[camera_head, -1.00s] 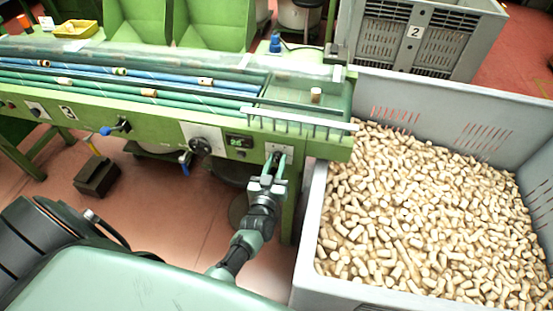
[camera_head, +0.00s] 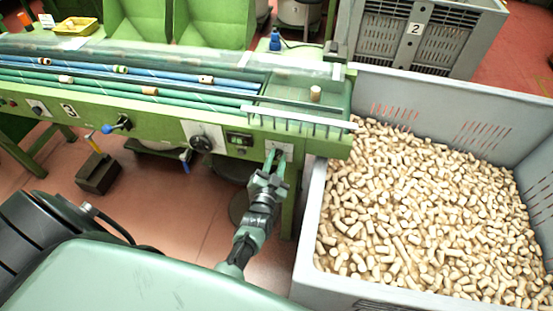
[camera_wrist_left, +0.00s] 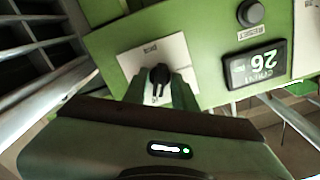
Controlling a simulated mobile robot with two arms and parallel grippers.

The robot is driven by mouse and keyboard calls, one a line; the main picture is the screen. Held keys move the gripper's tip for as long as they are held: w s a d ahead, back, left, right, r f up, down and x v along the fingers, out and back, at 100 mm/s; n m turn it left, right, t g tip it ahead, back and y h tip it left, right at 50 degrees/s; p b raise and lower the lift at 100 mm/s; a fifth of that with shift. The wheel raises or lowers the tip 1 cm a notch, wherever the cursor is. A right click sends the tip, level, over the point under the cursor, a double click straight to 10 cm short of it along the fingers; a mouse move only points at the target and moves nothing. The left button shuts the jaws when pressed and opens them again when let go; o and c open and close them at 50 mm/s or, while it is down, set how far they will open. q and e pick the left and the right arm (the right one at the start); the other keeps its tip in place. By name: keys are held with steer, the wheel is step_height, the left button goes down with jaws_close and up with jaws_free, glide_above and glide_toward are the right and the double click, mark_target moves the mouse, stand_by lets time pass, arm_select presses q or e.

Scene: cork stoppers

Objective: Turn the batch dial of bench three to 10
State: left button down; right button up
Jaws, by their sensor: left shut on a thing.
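The dial's white plate (camera_head: 280,147) is on the right end of the green bench front. In the left wrist view its small black knob (camera_wrist_left: 160,76) stands on the white plate (camera_wrist_left: 176,52). My left gripper (camera_head: 276,160) is at this plate, shut on the knob, with a green finger on each side of it in the wrist view (camera_wrist_left: 163,90). The plate's marks and the pointer setting are too small to read. My right gripper is not in view.
A lit counter display (camera_wrist_left: 256,66) appears to read 26, upside down in the wrist view; a round button (camera_wrist_left: 250,12) is beside it. A grey crate of corks (camera_head: 312,215) stands close on the right.

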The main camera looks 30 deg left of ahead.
arm_select(q)
steer(key=shift+f, duration=0.1)
stand_by(0.3)
steer(key=c, duration=1.4)
jaws_free()
steer(key=shift+c, duration=0.2)
steer(key=p+v, duration=0.3)
steer(key=v, duration=0.5)
steer(key=shift+w, duration=0.1)
